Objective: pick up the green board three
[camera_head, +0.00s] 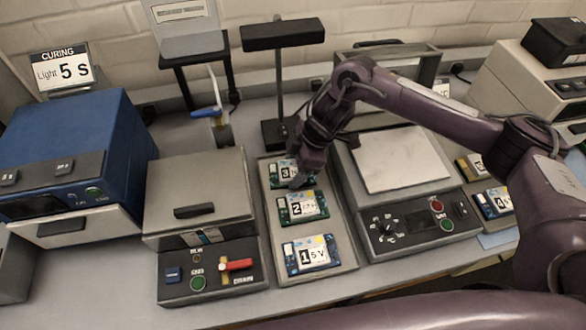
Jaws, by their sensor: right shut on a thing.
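The green board three (278,174) lies at the far end of a grey tray (339,246), with its label "3" showing. My right gripper (299,180) reaches down over its right side and is shut on it, hiding part of the board. The board appears to be still at tray level; I cannot tell whether it is lifted. My left gripper is not in view.
A grey box machine (200,190) stands left of the tray, and a blue curing machine (65,150) is farther left. A device with a pale plate (400,160) stands right of the tray. A black lamp stand (284,36) rises behind. Board four (495,203) lies at right.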

